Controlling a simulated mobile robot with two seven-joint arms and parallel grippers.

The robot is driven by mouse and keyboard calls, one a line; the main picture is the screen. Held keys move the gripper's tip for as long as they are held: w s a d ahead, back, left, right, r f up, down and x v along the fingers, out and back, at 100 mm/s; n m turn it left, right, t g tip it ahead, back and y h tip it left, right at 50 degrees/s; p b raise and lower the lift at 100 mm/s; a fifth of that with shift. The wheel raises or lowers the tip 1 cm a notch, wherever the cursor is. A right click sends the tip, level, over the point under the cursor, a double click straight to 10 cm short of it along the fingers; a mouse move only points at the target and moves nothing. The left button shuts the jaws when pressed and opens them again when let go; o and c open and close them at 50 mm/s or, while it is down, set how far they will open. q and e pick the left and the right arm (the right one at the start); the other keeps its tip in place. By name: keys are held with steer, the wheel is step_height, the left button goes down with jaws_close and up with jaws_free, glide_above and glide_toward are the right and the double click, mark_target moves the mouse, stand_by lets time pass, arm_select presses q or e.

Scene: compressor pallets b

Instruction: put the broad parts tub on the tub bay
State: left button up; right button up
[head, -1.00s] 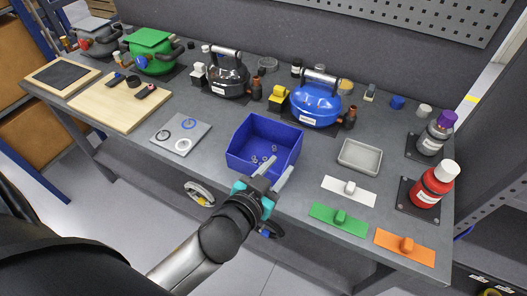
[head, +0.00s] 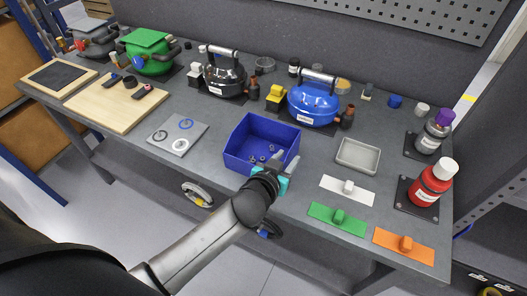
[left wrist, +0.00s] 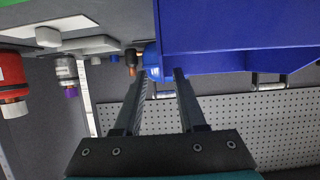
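The broad parts tub appears to be the open blue tub (head: 236,164) at the bench's front middle; several small metal rings lie inside. My left gripper (head: 285,161) is at the tub's front right corner, partly hidden by its own wrist. In the left wrist view the two fingers (left wrist: 163,74) are apart with nothing held between them. The tub's blue wall (left wrist: 225,25) fills the upper right there, with one edge between the fingertips; contact cannot be told. No label marks the tub bay, so I cannot tell which surface it is. My right gripper is out of view.
A grey tray (head: 358,155) and white, green and orange plates stand right of the tub. A grey plate (head: 178,134) with rings lies left, and a wooden board (head: 115,102) beyond it. A red bottle (head: 431,183) stands far right.

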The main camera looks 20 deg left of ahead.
mark_target(291, 152)
arm_select(q)
steer(key=shift+f+b+x, duration=0.2)
steer(key=shift+b+x, duration=0.2)
steer(key=shift+x, duration=2.25)
steer(key=shift+s+a, duration=0.1)
steer(key=shift+a, duration=0.05)
jaws_close()
steer(key=shift+r, duration=0.1)
